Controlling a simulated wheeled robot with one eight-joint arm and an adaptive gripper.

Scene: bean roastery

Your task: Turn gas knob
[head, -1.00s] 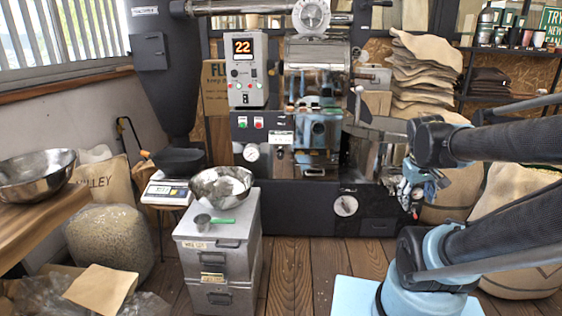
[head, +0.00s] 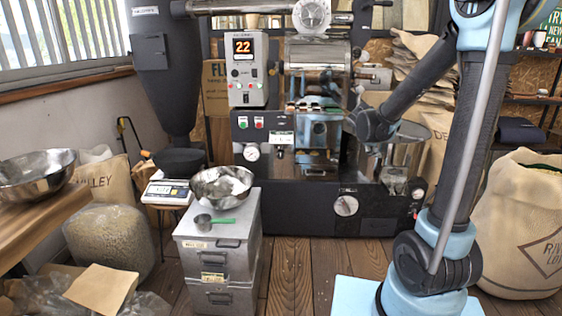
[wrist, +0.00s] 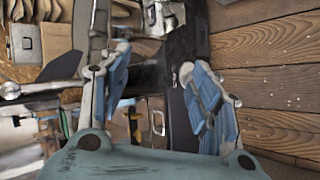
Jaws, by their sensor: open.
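The coffee roaster (head: 290,205) stands against the back wall, with a dark base. I cannot tell for sure which part is the gas knob. A round white-faced dial (head: 346,205) is on the front of the base, and a small red part (head: 417,193) shows at its right end. My arm now reaches across the roaster's right side; in the head view my gripper cannot be made out clearly beyond the wrist. In the wrist view my gripper (wrist: 155,62) is open, blue-padded fingers apart, with nothing held. Dark roaster parts show beyond and between the fingers.
A grey metal cabinet (head: 213,262) with a steel bowl (head: 221,186) stands at front left of the roaster. A scale (head: 166,191) is beside it. A sack (head: 525,225) stands at right. The plank floor (head: 290,270) before the roaster is clear.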

